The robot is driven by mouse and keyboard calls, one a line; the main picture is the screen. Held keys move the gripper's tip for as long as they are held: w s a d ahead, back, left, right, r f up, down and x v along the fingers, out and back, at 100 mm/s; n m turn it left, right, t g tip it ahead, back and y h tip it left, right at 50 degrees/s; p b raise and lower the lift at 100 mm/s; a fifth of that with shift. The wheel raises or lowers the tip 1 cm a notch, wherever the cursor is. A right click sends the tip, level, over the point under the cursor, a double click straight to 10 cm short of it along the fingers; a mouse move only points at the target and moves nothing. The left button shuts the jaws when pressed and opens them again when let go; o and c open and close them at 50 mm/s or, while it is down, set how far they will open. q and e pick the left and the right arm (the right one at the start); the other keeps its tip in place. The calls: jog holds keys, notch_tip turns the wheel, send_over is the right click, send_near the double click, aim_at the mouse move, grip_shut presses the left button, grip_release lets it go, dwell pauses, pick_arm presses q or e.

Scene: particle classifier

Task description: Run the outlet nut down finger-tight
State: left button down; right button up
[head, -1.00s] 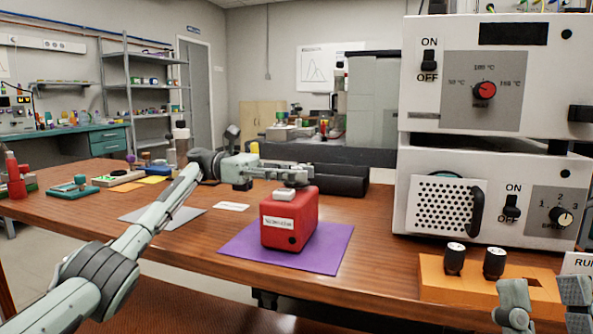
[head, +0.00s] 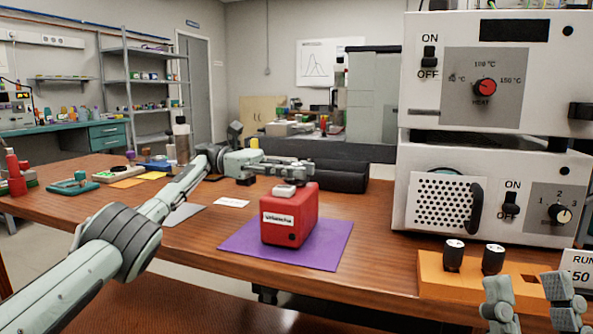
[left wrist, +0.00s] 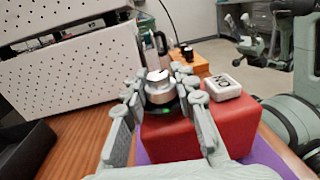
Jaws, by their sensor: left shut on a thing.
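A red box (head: 304,217) with a white label stands on a purple mat (head: 333,250); the box also shows in the left wrist view (left wrist: 238,122). A round silver nut-like piece (left wrist: 158,88) with a dark base and a green glow sits at the box top. My left gripper (head: 302,172) reaches over the box from the left. In the left wrist view its fingers (left wrist: 163,97) close around the silver piece; its threads are hidden. A white square piece (head: 284,190) lies on the box top beside it. My right gripper (head: 530,300) is empty, fingers apart, at lower right.
Stacked white instruments (head: 410,190) with knobs and switches stand right of the box. An orange block (head: 432,280) with black-and-white vials is in front of them. A long black object (head: 345,178) lies behind the box.

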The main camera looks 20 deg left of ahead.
pick_arm(q)
jog(key=c, duration=1.2)
grip_release()
jog(key=shift+o, duration=0.2)
jog(key=shift+f+n+t, duration=0.1)
jog(key=shift+n+t, duration=0.3)
jog(key=shift+t, duration=0.2)
